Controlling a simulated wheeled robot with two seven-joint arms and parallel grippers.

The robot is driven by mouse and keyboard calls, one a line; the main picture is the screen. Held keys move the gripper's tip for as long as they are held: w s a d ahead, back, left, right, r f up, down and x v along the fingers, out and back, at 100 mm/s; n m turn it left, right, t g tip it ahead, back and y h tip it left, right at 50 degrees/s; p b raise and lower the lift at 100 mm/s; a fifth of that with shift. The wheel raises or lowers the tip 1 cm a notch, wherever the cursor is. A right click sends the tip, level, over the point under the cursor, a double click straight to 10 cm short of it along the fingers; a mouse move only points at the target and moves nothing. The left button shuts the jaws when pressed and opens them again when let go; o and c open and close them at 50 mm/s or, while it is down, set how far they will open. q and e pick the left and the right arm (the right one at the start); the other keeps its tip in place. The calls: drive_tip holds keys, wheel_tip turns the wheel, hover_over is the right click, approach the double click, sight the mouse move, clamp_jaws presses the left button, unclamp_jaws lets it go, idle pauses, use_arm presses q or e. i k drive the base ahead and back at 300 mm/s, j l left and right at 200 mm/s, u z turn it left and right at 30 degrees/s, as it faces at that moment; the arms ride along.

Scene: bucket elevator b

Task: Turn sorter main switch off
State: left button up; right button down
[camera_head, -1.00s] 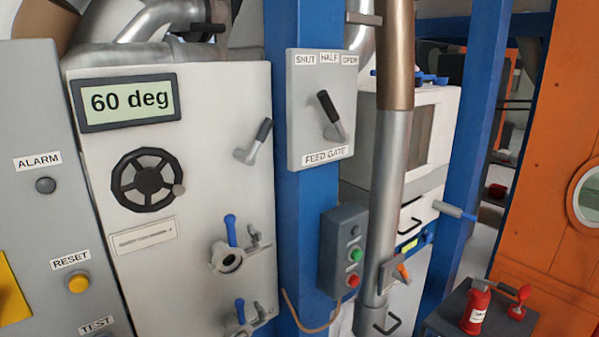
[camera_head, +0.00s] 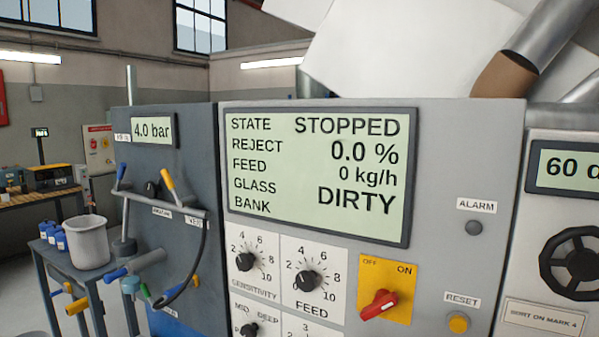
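The sorter main switch is a red rotary knob (camera_head: 380,304) on a yellow plate (camera_head: 398,273) marked OFF at left and ON at right. It sits low on the grey sorter panel, right of the FEED dial. The knob's handle slants from lower left to upper right, its upper end toward ON. The sorter display (camera_head: 318,165) reads STATE STOPPED, REJECT 0.0 %, FEED 0 kg/h, GLASS BANK DIRTY. Neither of my grippers is in view.
The FEED dial (camera_head: 306,281) and SENSITIVITY dial (camera_head: 245,261) are left of the switch. The RESET button (camera_head: 458,323) and ALARM lamp (camera_head: 474,228) are to its right. A blue-grey cabinet (camera_head: 170,240) with hoses and handles stands left, beside a bucket (camera_head: 87,243).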

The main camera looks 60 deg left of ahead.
sight(384, 301)
drive_tip(key=u, duration=1.45)
